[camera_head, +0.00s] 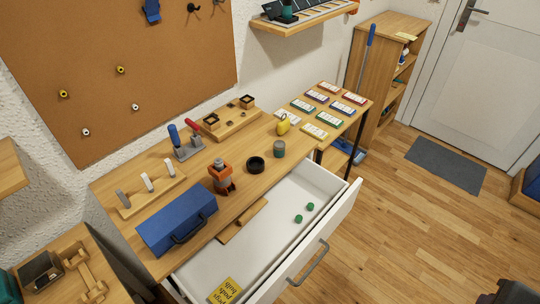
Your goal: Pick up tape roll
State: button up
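The tape roll (256,163) looks like a short black ring. It lies flat on the wooden workbench top (222,207), near the bench's front edge above the open drawer. A grey-green cylinder (278,149) stands close to its right. An orange and grey device (221,177) stands to its left, with a small gap. Nothing covers the tape roll. My gripper's fingers are not in view. A dark shape cut off at the bottom right corner may be part of my arm, but I cannot tell.
A white drawer (333,213) stands pulled out in front of the bench, holding two green pieces and a yellow pad (225,291). A blue toolbox (177,219) sits at the bench's left. A yellow object (283,125) is behind the cylinder.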

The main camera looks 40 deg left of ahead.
aim_at(255, 164)
jog(key=i, duration=2.25)
jog(key=u, duration=3.1)
